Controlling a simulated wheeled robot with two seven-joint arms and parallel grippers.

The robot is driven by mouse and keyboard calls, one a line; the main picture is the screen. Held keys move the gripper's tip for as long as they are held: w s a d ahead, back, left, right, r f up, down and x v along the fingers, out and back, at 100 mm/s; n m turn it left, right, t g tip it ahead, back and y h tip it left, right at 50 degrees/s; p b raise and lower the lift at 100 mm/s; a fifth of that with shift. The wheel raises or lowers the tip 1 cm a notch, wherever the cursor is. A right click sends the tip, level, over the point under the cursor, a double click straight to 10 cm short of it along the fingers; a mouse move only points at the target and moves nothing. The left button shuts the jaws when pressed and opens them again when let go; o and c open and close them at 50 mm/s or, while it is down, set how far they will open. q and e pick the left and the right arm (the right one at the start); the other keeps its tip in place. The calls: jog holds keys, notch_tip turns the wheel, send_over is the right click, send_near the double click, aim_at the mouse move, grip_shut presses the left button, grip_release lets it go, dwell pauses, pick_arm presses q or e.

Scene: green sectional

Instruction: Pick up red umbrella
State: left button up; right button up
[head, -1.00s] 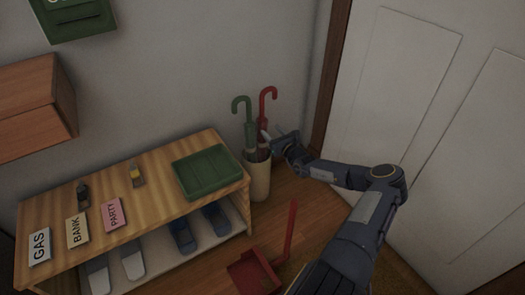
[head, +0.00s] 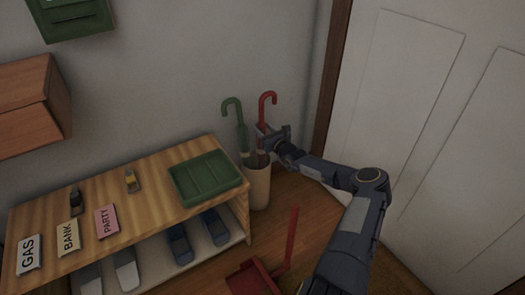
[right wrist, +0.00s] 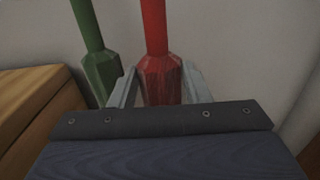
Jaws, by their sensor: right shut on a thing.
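The red umbrella (head: 263,112) stands upright, hooked handle up, in a beige cylindrical stand (head: 258,188) at the right end of the wooden bench. My right gripper (head: 262,135) is at its upper part, just above the stand's rim. In the right wrist view the red umbrella (right wrist: 160,70) lies between the two grey fingers (right wrist: 157,88), which are shut on it. The green umbrella (head: 240,125) leans to the left in the same stand; it also shows in the right wrist view (right wrist: 95,50), outside the left finger. My left gripper is not in view.
The wooden bench (head: 130,215) carries a green tray (head: 190,168), small items and labels reading GAS, BANK and PARTY. Shoes sit on its lower shelf. A red dustpan (head: 262,278) with an upright handle is on the floor. A white door (head: 415,100) is at right.

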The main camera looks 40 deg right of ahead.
pick_arm(q)
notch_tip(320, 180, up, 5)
jog(key=p, duration=0.5)
pick_arm(e)
notch_tip(320, 180, up, 10)
notch_tip(320, 180, up, 12)
jog(key=p, duration=1.2)
pick_arm(q)
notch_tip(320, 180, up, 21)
jog(key=p, duration=0.9)
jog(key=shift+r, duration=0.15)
pick_arm(e)
notch_tip(320, 180, up, 11)
send_over(263, 107)
jog(key=s, duration=0.1)
jog(key=shift+s+r, duration=0.1)
jog(key=shift+s, duration=0.05)
